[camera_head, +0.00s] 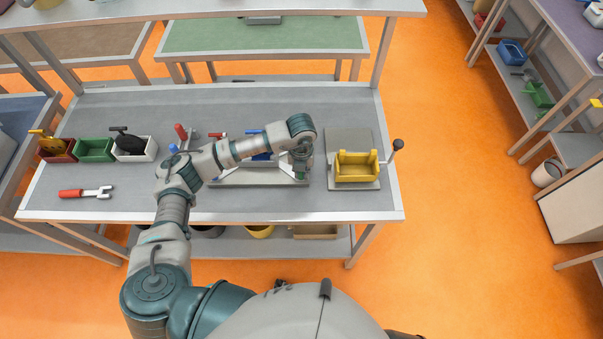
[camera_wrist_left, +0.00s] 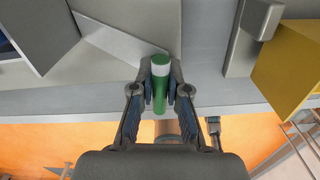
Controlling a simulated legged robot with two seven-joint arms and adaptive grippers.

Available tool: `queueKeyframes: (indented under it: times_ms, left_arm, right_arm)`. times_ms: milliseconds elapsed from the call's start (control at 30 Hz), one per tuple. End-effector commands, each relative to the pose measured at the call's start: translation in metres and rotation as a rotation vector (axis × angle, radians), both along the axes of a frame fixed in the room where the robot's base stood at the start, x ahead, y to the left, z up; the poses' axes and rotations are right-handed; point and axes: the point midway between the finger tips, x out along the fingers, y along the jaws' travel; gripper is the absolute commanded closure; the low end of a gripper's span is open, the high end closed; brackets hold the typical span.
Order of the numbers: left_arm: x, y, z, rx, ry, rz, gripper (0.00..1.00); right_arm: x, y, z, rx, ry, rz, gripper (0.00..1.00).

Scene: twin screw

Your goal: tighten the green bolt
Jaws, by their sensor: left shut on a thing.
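In the head view my left gripper (camera_head: 302,170) points down at the right end of a grey metal fixture (camera_head: 250,179) on the workbench. The arm hides much of that fixture, and I cannot make out the bolt clearly there. I cannot tell how deep the bolt sits. My right gripper is not in view.
Red (camera_head: 180,132) and blue (camera_head: 256,146) handles rise behind my arm. Small bins (camera_head: 95,150) and a red-handled wrench (camera_head: 85,193) lie left.

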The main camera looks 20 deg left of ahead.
Motion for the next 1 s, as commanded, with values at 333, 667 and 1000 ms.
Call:
queueKeyframes:
  times_ms: [333, 667, 1000]
  left_arm:
    - [0.002, 0.0, -0.001, 0.0, -0.009, -0.325, 1.0]
    - [0.003, 0.001, 0.0, 0.0, -0.01, -0.637, 1.0]
    - [0.002, 0.001, 0.0, 0.002, -0.01, -0.959, 1.0]
  right_arm:
    - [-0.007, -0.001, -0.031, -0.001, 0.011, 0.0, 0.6]
    - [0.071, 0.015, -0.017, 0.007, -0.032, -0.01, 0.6]
    - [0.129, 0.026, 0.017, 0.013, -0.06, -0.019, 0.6]
